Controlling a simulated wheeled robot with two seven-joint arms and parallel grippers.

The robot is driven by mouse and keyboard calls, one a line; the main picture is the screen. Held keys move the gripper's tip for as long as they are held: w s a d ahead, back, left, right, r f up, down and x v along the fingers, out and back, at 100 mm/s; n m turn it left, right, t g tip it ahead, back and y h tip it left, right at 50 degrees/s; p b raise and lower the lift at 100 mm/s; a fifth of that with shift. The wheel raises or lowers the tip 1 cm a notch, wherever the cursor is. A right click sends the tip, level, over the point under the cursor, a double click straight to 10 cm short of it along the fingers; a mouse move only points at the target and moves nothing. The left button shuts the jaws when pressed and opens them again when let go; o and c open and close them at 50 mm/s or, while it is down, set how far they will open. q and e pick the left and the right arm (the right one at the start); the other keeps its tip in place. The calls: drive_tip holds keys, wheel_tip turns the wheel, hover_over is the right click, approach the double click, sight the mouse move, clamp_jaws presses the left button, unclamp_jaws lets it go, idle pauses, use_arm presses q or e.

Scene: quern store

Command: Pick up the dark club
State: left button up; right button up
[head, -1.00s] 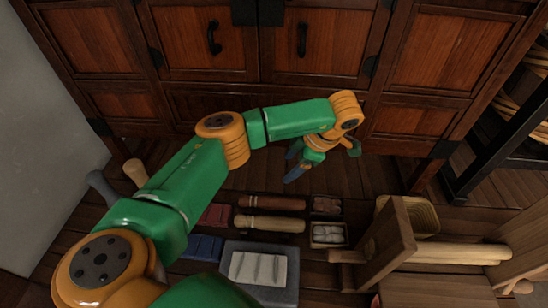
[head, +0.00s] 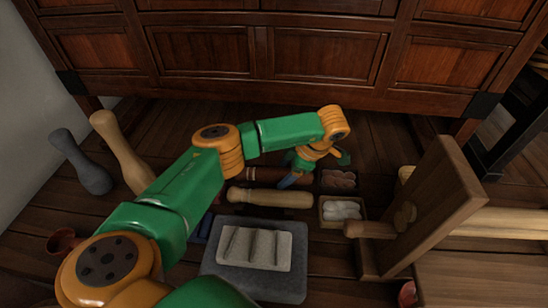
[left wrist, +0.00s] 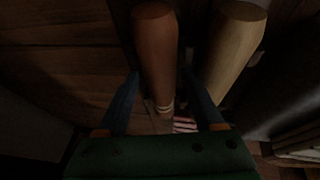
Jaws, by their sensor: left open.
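The dark club is reddish brown and lies on its side on the floor in the head view (head: 262,174), partly hidden by my left gripper (head: 304,172). In the left wrist view the dark club (left wrist: 156,50) runs lengthwise between the two blue fingers of my left gripper (left wrist: 161,78). Those fingers are open, one on each side of the club; I cannot tell whether they touch it. A pale club (head: 270,197) lies parallel to it, nearer to me; in the left wrist view the pale club (left wrist: 233,45) is to the right. My right gripper is not in view.
A grey stone slab (head: 222,283) lies in front. A wooden stand (head: 440,205) rises at right; a cabinet (head: 300,60) closes the back.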

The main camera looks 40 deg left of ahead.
use_arm(q)
drive_tip(key=shift+x, duration=0.8)
drive_tip(key=shift+r, duration=0.1)
clamp_jaws()
